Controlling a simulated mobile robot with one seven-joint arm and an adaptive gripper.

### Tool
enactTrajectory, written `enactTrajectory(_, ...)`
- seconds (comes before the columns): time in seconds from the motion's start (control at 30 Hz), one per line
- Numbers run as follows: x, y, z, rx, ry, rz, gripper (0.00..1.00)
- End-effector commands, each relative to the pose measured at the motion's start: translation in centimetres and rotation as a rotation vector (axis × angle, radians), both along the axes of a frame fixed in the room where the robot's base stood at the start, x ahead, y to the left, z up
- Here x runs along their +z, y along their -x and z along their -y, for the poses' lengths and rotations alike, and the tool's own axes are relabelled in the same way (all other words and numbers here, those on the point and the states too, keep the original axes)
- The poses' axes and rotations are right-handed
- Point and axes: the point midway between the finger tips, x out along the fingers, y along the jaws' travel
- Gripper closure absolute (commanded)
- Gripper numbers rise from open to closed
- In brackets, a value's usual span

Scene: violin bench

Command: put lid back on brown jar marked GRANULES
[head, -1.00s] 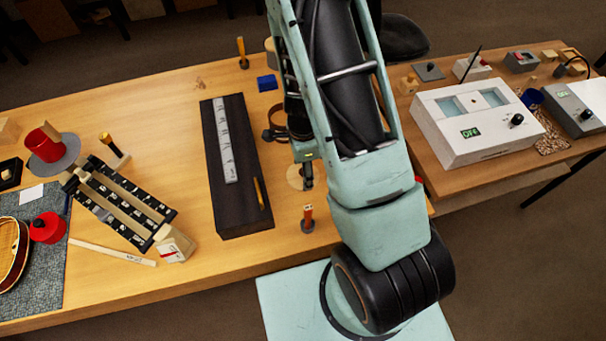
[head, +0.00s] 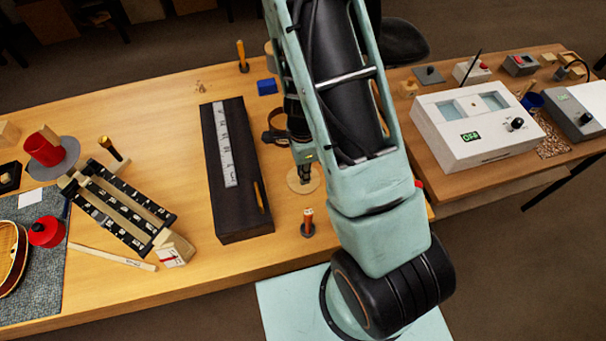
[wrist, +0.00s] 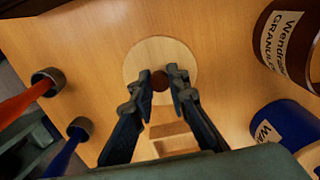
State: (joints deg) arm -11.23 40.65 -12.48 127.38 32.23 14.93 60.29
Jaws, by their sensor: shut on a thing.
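A pale round wooden lid (wrist: 160,47) with a dark round knob is between my fingers in the wrist view. The lid also shows low over the bench in the head view (head: 300,186); I cannot tell whether it touches the bench. My gripper (wrist: 160,77) is shut on the knob, and it points down at the lid in the head view (head: 304,173). The brown jar (wrist: 286,42), its label reading GRANULES, is at the upper right of the wrist view, apart from the lid. Its mouth is not clearly shown. My arm hides part of the bench in the head view.
A blue labelled jar (wrist: 285,128) stands beside the brown one. Red-handled (wrist: 28,97) and blue-handled (wrist: 70,143) tools are at the left. A dark box with a ruler (head: 234,170) lies left of my gripper, and a white meter (head: 475,120) stands right.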

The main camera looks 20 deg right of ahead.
Motion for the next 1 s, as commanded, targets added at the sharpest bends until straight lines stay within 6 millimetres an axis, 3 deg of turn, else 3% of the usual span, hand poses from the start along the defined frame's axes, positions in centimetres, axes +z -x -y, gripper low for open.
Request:
enactTrajectory(0.3,6.3,-0.2,-0.2,0.002,-0.003,0.005,1.0)
enactTrajectory(0.57,9.1,-1.1,-0.4,0.033,-0.008,0.001,1.0)
enactTrajectory(0.67,9.6,-2.8,-0.8,0.093,-0.015,-0.004,1.0)
enactTrajectory(1.0,12.3,-11.7,-1.8,0.392,-0.025,-0.016,1.0)
